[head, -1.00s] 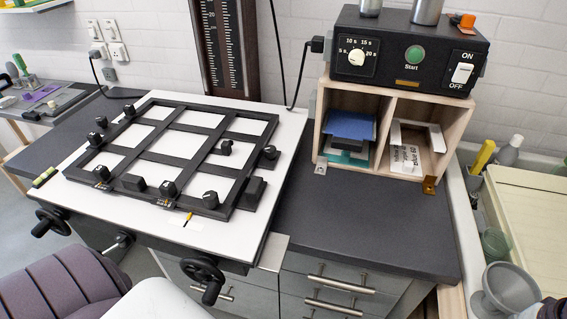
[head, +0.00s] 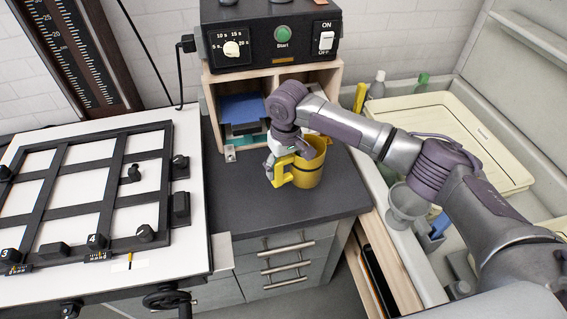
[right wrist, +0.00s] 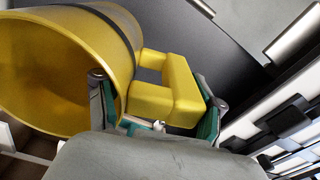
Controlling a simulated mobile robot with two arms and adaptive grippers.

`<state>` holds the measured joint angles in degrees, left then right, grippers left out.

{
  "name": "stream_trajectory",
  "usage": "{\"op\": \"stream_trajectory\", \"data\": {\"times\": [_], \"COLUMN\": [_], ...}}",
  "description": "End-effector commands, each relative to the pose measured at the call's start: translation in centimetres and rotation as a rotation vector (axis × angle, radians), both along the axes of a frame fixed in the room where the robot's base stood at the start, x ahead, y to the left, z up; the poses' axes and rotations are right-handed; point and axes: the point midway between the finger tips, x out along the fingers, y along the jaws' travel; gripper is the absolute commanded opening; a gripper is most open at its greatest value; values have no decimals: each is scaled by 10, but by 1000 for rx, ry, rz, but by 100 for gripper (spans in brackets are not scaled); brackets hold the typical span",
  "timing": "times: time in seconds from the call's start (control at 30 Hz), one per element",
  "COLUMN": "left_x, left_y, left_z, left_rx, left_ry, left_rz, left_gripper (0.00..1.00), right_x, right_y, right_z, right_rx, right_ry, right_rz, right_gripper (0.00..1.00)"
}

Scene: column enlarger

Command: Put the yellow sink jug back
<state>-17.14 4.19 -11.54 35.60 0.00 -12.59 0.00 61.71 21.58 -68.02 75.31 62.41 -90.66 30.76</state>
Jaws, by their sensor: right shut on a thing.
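The yellow jug (head: 312,170) is over the dark worktop, in front of the wooden shelf box, and looks roughly upright. Whether its base touches the worktop is not clear. My right gripper (head: 283,168) is shut on the jug's handle, on the jug's left side in the head view. In the right wrist view the jug's open body (right wrist: 60,65) fills the upper left, and its block-like handle (right wrist: 172,92) lies between the two fingers of the gripper (right wrist: 158,98). My left gripper is not in view.
The shelf box (head: 213,108) carries the black timer (head: 260,40). The enlarger easel (head: 105,200) lies left. At right is the sink with a cream tray (head: 500,165), a grey funnel (head: 405,202) and bottles (head: 377,85). My right arm spans the sink.

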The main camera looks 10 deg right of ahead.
Motion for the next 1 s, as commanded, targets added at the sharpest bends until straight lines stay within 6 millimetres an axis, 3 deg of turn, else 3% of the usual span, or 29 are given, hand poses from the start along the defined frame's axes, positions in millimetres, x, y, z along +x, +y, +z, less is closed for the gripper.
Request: {"op": "stream_trajectory", "data": {"times": [0.47, 1.0], "left_x": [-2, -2], "left_y": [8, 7], "left_z": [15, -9], "left_rx": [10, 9], "left_ry": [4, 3], "left_rz": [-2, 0], "left_gripper": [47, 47], "right_x": [-2, -1], "right_y": [0, 0], "right_z": [4, -51], "right_rx": [-3, -3], "right_ry": [2, 1], "right_rz": [10, 9], "right_gripper": [0, 0]}}
